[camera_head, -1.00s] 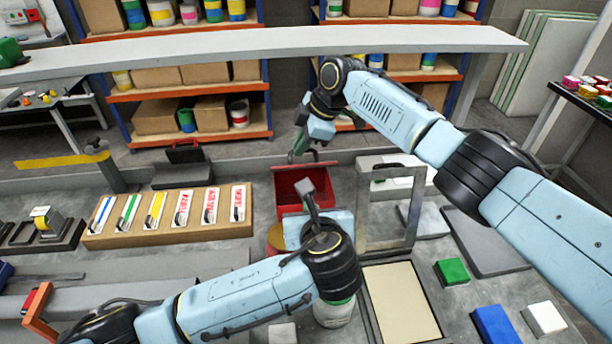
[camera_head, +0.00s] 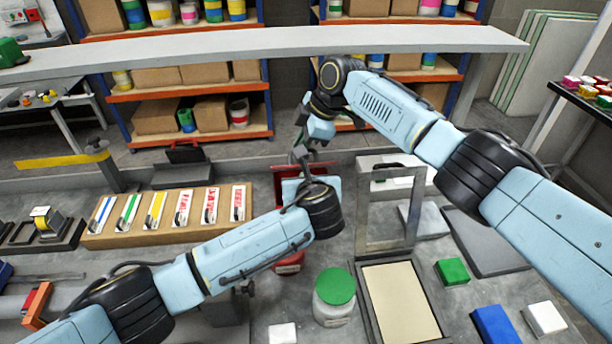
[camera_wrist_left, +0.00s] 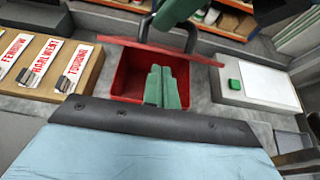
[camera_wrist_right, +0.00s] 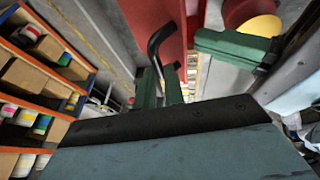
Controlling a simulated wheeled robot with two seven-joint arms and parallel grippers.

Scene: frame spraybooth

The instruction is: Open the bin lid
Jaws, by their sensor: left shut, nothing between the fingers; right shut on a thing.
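The red bin (camera_wrist_left: 128,86) stands open at the back of the table; in the head view the left arm covers most of it. Its red lid (camera_wrist_left: 110,43) is raised, seen nearly edge-on at the far side of the opening. My right gripper (camera_wrist_right: 160,78) is shut on the lid's black handle (camera_wrist_right: 158,42). Its green fingers also show at the top of the left wrist view (camera_wrist_left: 176,12). My left gripper (camera_wrist_left: 167,76) is shut and empty over the bin opening, close to the lid. I cannot tell whether it touches the lid.
A wooden rack (camera_head: 160,232) with labelled cards lies left of the bin. A grey frame (camera_head: 362,215) stands to the right. A green-lidded jar (camera_head: 335,290) and a cream panel (camera_head: 402,300) are in front. A long grey beam (camera_head: 250,45) crosses behind.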

